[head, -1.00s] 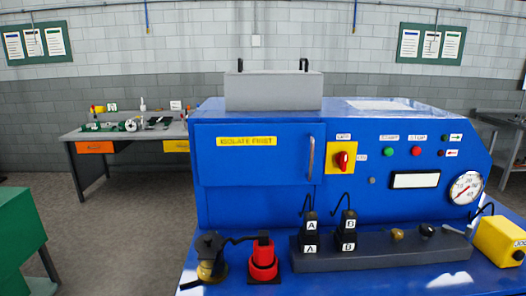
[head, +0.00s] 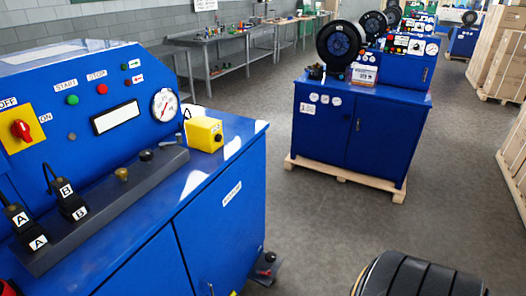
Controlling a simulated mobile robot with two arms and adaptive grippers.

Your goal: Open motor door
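The blue machine (head: 130,215) fills the left side of the head view. The door labelled "ISOLATE FIRST" is outside the picture now. A red rotary switch (head: 21,130) sits on a yellow plate, with OFF and ON labels beside it. The lower front of the machine has blue cabinet doors, and the right one (head: 215,235) carries a small white label (head: 232,194) too small to read. That door looks shut. Neither gripper can be made out.
Plugs A (head: 22,225) and B (head: 68,200) stand on a grey bar. A yellow box (head: 204,134) sits on the ledge. Another blue machine (head: 360,130) stands on a pallet. A dark ribbed rounded shape (head: 420,275) is at the bottom right.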

